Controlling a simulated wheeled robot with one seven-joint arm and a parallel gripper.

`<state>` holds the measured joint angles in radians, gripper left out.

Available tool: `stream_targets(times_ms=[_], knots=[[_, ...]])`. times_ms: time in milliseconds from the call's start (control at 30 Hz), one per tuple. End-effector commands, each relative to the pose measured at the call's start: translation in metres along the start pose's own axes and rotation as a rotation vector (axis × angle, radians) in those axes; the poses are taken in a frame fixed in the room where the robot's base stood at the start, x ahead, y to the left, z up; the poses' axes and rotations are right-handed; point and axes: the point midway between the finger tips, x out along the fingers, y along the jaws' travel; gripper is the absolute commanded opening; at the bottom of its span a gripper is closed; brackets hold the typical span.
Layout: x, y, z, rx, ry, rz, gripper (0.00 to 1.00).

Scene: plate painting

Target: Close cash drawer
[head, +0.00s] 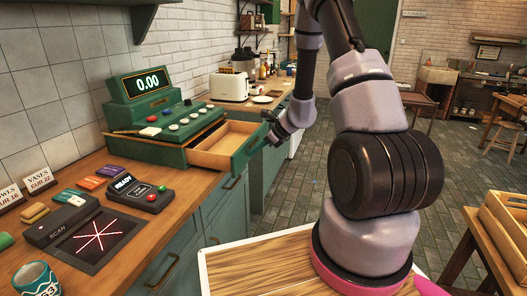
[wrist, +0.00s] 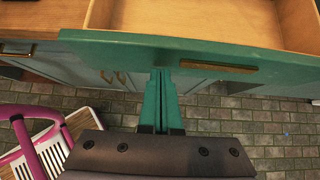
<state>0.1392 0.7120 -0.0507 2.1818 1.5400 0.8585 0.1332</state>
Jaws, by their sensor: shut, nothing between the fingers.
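The green cash drawer (head: 228,146) stands open below the green cash register (head: 153,100) on the wooden counter. Its pale wooden inside looks empty, and its front panel faces right. The wrist view shows the front panel (wrist: 120,45) from above, with a brass-coloured handle strip (wrist: 218,66) right of my fingers. My gripper (wrist: 160,75) is shut, its two fingers side by side and empty. The fingertips are at the panel's outer edge; I cannot tell whether they touch it. In the head view my gripper (head: 270,117) is beside the drawer front, partly hidden.
A card reader (head: 139,190), a scan pad (head: 97,236) and a teal mug (head: 37,280) stand on the near counter. A white toaster (head: 229,87) stands on the far counter. Blue-grey cabinets (head: 227,212) lie below the drawer. The tiled floor (head: 300,185) right of them is clear.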

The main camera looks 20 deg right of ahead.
Motion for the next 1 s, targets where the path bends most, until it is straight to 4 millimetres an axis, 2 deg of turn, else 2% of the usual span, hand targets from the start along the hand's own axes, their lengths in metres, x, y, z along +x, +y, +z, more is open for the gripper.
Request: stream_targets(times_ms=[433,567,767,1000], knots=[[0.003,0.0,0.003,-0.001,0.0,0.0,0.0],[0.01,0.0,0.01,-0.003,0.0,0.001,0.0],[0.038,0.002,0.039,-0.007,-0.001,0.003,0.0],[0.086,0.002,0.086,-0.007,-0.002,0.003,0.0]])
